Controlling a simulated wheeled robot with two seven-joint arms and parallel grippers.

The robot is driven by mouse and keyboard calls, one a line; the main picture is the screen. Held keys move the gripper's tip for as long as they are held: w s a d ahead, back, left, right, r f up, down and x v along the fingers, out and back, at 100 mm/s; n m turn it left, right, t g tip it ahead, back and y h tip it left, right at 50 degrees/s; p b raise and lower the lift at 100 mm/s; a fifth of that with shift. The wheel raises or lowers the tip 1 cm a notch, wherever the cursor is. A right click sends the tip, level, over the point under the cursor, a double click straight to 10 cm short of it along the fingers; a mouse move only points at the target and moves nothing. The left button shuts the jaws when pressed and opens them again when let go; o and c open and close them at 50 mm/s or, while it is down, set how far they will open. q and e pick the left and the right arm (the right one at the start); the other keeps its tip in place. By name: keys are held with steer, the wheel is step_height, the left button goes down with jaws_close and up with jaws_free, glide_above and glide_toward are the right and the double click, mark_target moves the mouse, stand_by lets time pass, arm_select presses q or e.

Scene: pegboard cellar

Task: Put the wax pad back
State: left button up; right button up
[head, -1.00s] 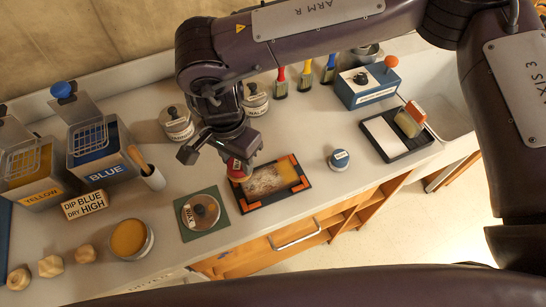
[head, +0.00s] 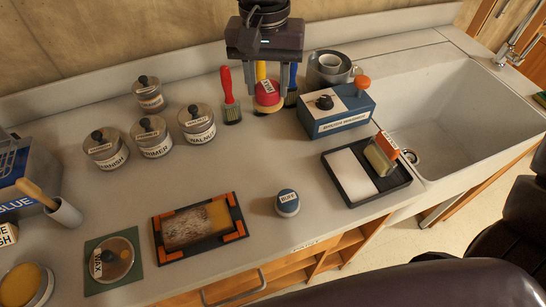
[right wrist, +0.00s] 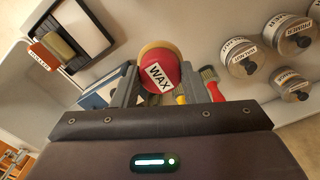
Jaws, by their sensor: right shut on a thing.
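My right gripper (head: 266,80) is at the back of the counter, its fingers pointing down and shut on the red wax pad (head: 267,97). The pad has a white WAX label and a tan underside. In the right wrist view the pad (right wrist: 161,74) sits between the two fingers. In the head view it overlaps the brushes behind it; I cannot tell its exact height above the counter. The WAX tin (head: 117,261) stands on a green mat (head: 95,288) at the front left. The blue BUFF pad (head: 287,202) stands near the front edge. My left gripper is not in view.
A red-handled brush (head: 229,96) is just left of the pad. A blue box (head: 337,111) with an orange knob is to the right. A black tray (head: 399,187), framed panel (head: 197,228) and several lidded tins (head: 150,137) stand around. The counter's middle is clear.

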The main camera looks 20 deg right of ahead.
step_height(320, 180, down, 16)
steer(key=b, duration=0.3)
steer(key=shift+r, duration=0.15)
step_height(320, 180, down, 4)
steer(key=shift+r, duration=0.15)
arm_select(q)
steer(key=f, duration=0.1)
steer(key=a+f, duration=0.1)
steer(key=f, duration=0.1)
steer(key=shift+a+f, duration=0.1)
arm_select(e)
steer(key=o, duration=1.1)
steer(key=shift+f, duration=0.25)
